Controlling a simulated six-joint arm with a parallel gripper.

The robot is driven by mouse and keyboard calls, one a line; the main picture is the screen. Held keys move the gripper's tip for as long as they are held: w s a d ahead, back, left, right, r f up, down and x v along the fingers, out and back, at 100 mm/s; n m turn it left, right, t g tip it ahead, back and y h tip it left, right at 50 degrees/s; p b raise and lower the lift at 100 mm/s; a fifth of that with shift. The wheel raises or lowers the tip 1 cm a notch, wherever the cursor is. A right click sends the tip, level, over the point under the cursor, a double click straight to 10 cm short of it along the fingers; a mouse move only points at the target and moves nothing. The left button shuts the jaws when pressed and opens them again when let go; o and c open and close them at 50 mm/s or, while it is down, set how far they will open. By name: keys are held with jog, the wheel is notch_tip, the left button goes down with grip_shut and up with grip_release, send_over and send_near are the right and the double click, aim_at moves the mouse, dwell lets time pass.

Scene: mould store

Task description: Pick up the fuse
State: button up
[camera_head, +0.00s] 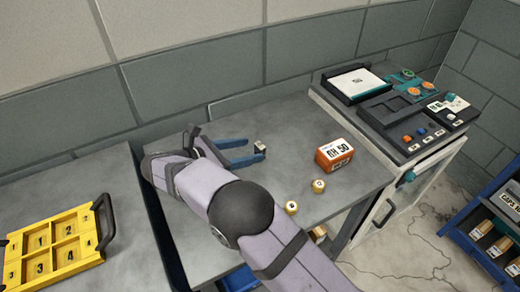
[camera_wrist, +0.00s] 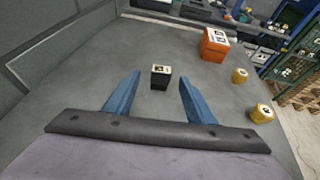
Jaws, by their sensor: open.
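A small black block with a pale labelled top (camera_head: 260,147) stands on the grey table; it may be the fuse, though its label is too small to read. It also shows in the wrist view (camera_wrist: 160,78). My gripper (camera_head: 255,147) is open, with its two blue fingers spread. In the wrist view the block appears between the fingertips (camera_wrist: 160,82), with a gap on both sides. I cannot tell how high the fingers are above the table.
An orange labelled box (camera_head: 334,154) and two gold round pieces (camera_head: 318,186) (camera_head: 291,208) stand right of the block. A control cabinet (camera_head: 395,110) adjoins the table at right. A yellow numbered tray (camera_head: 77,238) lies on the left table. Table around the block is clear.

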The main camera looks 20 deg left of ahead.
aim_at(257, 149)
jog(key=p+x, duration=0.1)
jog(key=x, duration=0.3)
jog(key=shift+d+r, duration=0.1)
jog(key=shift+d, duration=0.05)
jog(key=shift+w+d+f+p, duration=0.25)
jog(key=shift+w+f+p, duration=0.05)
jog(key=shift+w+p, duration=0.1)
jog(key=shift+c, duration=0.3)
jog(key=c, duration=1.1)
